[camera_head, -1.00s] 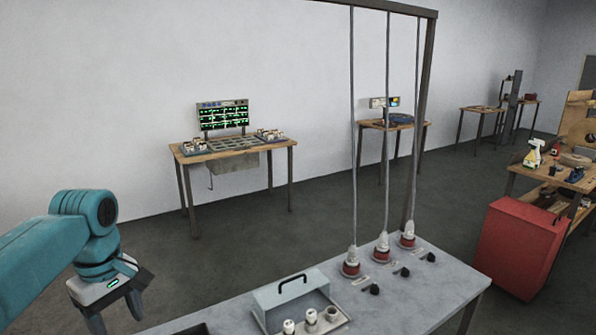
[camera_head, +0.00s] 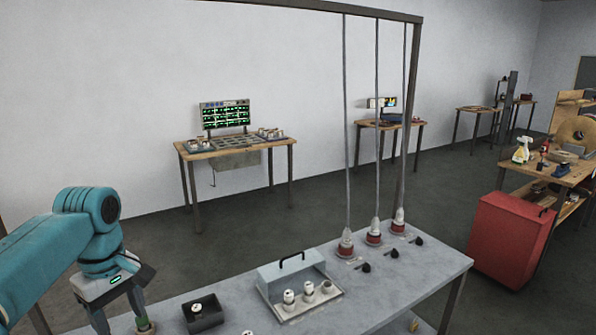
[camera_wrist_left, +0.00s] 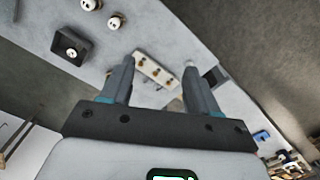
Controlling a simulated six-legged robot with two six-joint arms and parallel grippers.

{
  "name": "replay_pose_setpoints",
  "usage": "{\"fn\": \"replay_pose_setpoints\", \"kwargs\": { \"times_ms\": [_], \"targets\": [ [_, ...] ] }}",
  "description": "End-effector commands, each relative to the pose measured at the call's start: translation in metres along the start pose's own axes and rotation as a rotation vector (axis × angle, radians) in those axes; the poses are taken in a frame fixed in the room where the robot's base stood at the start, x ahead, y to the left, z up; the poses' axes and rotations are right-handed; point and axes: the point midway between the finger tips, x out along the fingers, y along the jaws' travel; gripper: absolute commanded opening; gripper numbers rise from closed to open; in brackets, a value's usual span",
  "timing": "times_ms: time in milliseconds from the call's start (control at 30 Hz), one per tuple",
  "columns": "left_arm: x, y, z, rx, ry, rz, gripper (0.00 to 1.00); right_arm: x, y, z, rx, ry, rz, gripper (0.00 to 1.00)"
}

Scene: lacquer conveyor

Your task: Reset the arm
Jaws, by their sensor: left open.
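My left arm comes in from the left of the head view, teal with a grey gripper (camera_head: 122,318) hanging at its end. Its fingers point down over the left end of the grey workbench (camera_head: 400,290). In the left wrist view the two fingers of the left gripper (camera_wrist_left: 160,68) stand wide apart with nothing held between them. A pale strip with several small brownish parts (camera_wrist_left: 155,72) shows beyond the fingertips. My right arm and gripper are not in view.
On the bench are a black box (camera_head: 203,313), an open grey case (camera_head: 292,270) with white cylindrical parts, and several red-based fittings under hanging cables. A red cabinet (camera_head: 510,238) stands at the right. A wooden table (camera_head: 236,150) with a display stands behind.

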Motion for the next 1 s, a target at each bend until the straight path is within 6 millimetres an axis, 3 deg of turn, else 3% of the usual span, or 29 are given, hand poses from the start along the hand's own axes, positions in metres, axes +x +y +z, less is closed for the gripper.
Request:
{"fn": "replay_pose_setpoints", "kwargs": {
  "times_ms": [367,567,633,733,800,900,1000],
  "targets": [
    [0.111,0.046,0.02,0.255,-0.056,0.048,0.6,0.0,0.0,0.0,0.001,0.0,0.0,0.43],
    [0.197,0.058,0.054,0.424,-0.109,0.102,0.6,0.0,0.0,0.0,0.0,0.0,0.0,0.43],
    [0.238,0.056,0.076,0.497,-0.137,0.133,0.6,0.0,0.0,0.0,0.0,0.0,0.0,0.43],
    [0.306,0.041,0.12,0.612,-0.18,0.191,0.6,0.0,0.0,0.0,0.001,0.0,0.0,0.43],
    [0.349,0.02,0.156,0.682,-0.202,0.235,0.6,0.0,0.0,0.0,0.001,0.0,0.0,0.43],
    [0.391,-0.018,0.203,0.763,-0.211,0.285,0.6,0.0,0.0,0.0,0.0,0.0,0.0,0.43],
    [0.412,-0.054,0.236,0.821,-0.202,0.311,0.6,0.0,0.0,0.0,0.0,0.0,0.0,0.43]
  ]
}}
